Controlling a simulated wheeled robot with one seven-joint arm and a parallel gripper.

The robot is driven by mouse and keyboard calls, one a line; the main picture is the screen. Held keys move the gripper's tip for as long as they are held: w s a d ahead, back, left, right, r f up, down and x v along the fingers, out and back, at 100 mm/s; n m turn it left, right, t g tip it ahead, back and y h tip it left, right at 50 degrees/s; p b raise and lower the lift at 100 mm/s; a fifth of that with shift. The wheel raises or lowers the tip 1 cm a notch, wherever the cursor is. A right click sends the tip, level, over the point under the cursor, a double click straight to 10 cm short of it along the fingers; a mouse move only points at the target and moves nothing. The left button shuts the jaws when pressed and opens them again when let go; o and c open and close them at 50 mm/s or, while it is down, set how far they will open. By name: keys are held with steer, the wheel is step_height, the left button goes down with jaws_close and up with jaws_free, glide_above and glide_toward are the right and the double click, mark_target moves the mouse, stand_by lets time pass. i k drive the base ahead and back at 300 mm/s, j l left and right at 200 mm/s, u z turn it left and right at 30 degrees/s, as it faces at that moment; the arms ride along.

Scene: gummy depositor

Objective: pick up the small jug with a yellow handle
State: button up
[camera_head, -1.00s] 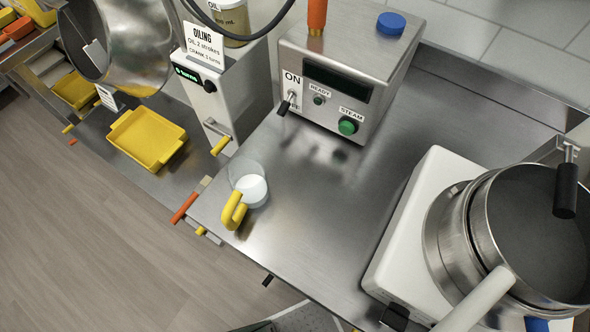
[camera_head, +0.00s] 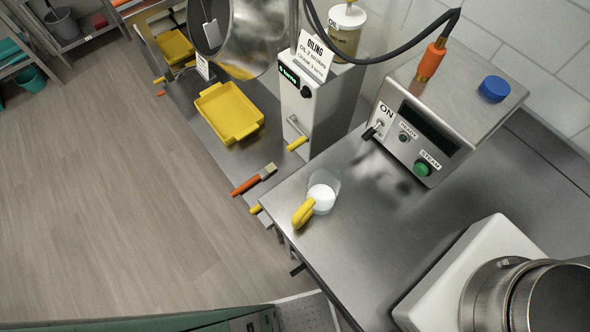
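The small jug (camera_head: 323,193) is clear, with white contents showing inside, and stands on the steel counter near its front left corner. Its yellow handle (camera_head: 303,214) points toward the lower left of the picture, toward the counter's edge. My gripper does not show in the head view.
A steel control box (camera_head: 440,110) with a green button stands behind the jug to the right. The oiling unit (camera_head: 318,100) and a yellow tray (camera_head: 230,112) are to the left. A white appliance with a steel pot (camera_head: 530,290) stands at lower right. The counter around the jug is clear.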

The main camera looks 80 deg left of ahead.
mark_target(323, 186)
steer(key=u, duration=0.45)
steer(key=j+u, duration=0.15)
steer(key=u, duration=0.75)
steer(key=j+u, duration=0.15)
steer(key=u, duration=0.3)
